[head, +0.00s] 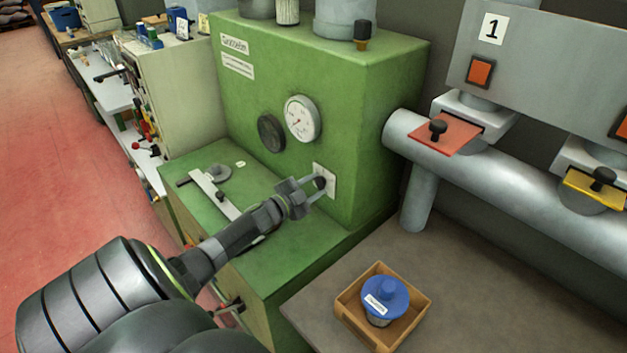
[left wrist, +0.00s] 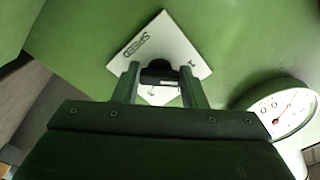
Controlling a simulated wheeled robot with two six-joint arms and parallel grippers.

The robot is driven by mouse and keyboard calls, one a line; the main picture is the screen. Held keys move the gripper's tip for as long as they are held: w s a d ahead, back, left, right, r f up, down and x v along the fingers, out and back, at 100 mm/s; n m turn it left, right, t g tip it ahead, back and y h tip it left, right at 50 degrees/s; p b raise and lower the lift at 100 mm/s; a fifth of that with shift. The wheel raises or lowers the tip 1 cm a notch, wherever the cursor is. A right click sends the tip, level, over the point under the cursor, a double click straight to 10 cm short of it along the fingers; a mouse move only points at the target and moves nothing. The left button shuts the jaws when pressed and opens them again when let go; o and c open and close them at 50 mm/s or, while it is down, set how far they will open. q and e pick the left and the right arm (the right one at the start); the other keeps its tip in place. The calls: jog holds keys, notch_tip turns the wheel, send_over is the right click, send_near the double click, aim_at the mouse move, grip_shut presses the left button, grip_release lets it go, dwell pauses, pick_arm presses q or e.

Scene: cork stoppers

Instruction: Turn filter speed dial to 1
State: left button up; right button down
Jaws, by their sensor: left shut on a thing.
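The speed dial (head: 320,183) is a small black knob on a white plate (head: 330,181) low on the front of the green machine (head: 350,110). My left gripper (head: 316,185) reaches it from the left and is shut on the knob. In the left wrist view the black dial (left wrist: 158,73) sits between the two fingers of my left gripper (left wrist: 158,88). The white plate (left wrist: 172,42) there reads "SPEED" and carries a "1" near its right corner. The knob's pointer direction cannot be made out. My right gripper is not in view.
A round gauge (head: 302,119) and a black disc (head: 271,133) are above the dial. A wooden box (head: 421,312) with a blue-lidded jar (head: 384,297) stands on the grey table. Pipes with a red slide gate (head: 452,134) and a yellow one (head: 590,190) are at right.

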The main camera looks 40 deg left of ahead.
pick_arm(q)
jog(key=shift+n+p, duration=0.55)
jog(key=shift+n, duration=0.95)
jog(key=shift+f, duration=0.15)
jog(key=o, duration=1)
jog(key=shift+s, duration=0.1)
jog(key=s+a+b, duration=0.1)
jog(key=s+b, duration=0.1)
jog(key=s, duration=1.5)
jog(key=shift+s+a, duration=0.15)
jog(key=shift+a, duration=0.05)
